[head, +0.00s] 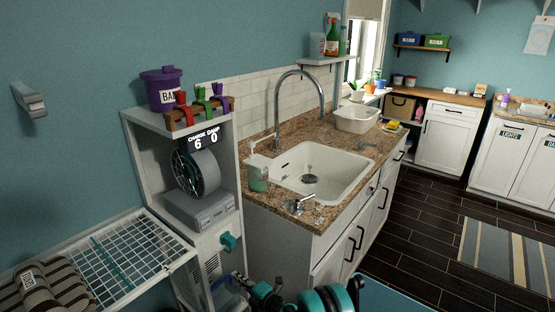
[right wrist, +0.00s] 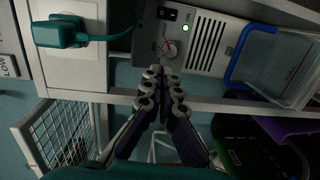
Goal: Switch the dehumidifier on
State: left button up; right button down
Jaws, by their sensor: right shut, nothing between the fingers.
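The dehumidifier (right wrist: 203,45) is a pale, grilled unit in the lower bay of the cabinet; in the head view its grille (head: 212,266) shows partly. In the right wrist view its dark panel carries a black rocker switch (right wrist: 168,14) and a round knob with a red mark (right wrist: 169,47). A small bright green light (right wrist: 187,28) shows beside the word ON. My right gripper (right wrist: 163,73) is shut and empty, its tips just below the knob; I cannot tell whether they touch the panel. It also shows low in the head view (head: 258,289). My left gripper is out of view.
A teal plug with a cord (right wrist: 60,33) sits beside the panel, and a clear bin with a blue handle (right wrist: 280,65) is on the other side. A wire drying rack (head: 130,258) juts out left of the cabinet. The sink counter (head: 262,190) stands right.

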jog(key=w+d+r+m+t+h, duration=0.35)
jog(key=d+r, duration=0.25)
jog(key=r, duration=0.4)
jog(key=w+d+r+m+t+h, duration=0.2)
jog(key=d+r+m, duration=0.35)
jog(key=r, duration=0.45)
jog(key=s+d+r+m+h, duration=0.3)
jog(key=d+r+m+h, duration=0.15)
jog(key=d, duration=0.25)
jog(key=s+d+r+m+h, duration=0.3)
jog(key=d+r+m, duration=0.1)
jog(key=d+r, duration=0.25)
jog(key=s+d+f+m+g+h, duration=0.1)
jog(key=s+d+m+g, duration=0.15)
jog(key=s+d, duration=0.35)
jog(key=s+d+f+m+g+h, duration=0.1)
jog(key=s+d+m+g, duration=0.2)
jog(key=s, duration=0.5)
jog(key=s+a+f+m+g+y, duration=0.1)
jog(key=s+f, duration=0.3)
jog(key=s, duration=0.6)
jog(key=s+f+m+g+y, duration=0.1)
jog(key=s+f+m+g, duration=0.2)
jog(key=s, duration=0.7)
notch_tip(320, 180, down, 2)
jog(key=shift+s+a+f, duration=0.1)
jog(key=shift+s+a, duration=0.05)
jog(key=shift+a, duration=0.2)
